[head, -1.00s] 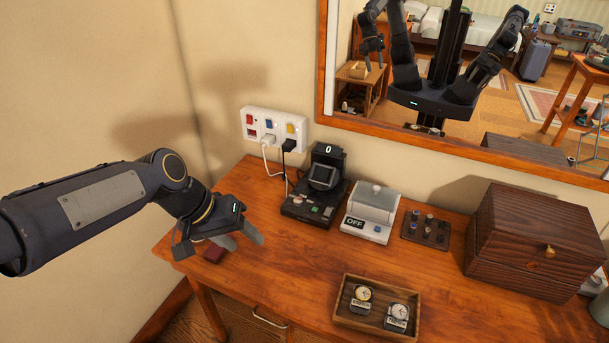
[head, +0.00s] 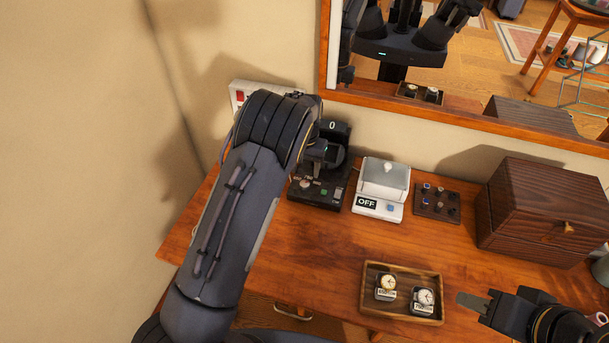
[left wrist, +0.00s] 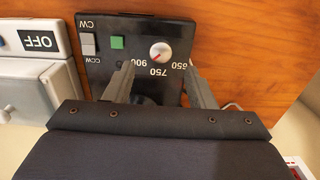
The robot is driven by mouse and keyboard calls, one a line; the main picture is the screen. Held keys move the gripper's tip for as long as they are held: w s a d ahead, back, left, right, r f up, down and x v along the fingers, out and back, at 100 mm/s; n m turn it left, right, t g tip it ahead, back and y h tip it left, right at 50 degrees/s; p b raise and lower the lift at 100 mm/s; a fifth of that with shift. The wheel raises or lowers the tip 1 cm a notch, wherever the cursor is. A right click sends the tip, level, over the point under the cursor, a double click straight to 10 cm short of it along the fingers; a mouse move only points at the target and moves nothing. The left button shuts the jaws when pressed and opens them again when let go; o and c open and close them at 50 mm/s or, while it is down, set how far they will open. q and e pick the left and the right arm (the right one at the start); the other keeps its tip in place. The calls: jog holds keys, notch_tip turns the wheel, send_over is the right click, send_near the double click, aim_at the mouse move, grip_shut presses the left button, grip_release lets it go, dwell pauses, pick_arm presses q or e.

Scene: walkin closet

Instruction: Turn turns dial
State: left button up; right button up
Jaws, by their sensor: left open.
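The turns dial (left wrist: 161,52) is a white round knob with a red pointer mark, ringed by 650, 750 and 900 in the left wrist view. It sits on the black winder panel (left wrist: 108,33), which stands on the desk in the head view (head: 315,202). My left gripper (left wrist: 159,68) is open over the panel. Its two fingertips lie either side of the dial in the picture, and nothing is between them. Whether they touch the panel is unclear. In the head view my left arm partly covers the winder. My right gripper (head: 473,301) is at the lower right, its jaw gap unclear.
A green button (left wrist: 117,42) and a grey CW/CCW switch (left wrist: 88,44) are beside the dial. A white device marked OFF (head: 380,190) stands right of the winder. A watch tray (head: 400,270), a cufflink board (head: 437,202) and a wooden box (head: 540,212) are further right.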

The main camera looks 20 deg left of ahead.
aim_at(305, 183)
pick_arm(q)
notch_tip(305, 183, down, 6)
jog(key=shift+a+r+p, duration=0.1)
jog(key=shift+r+p, duration=0.05)
jog(key=shift+p, duration=0.3)
jog(key=c, duration=1)
jog(key=shift+o, duration=0.2)
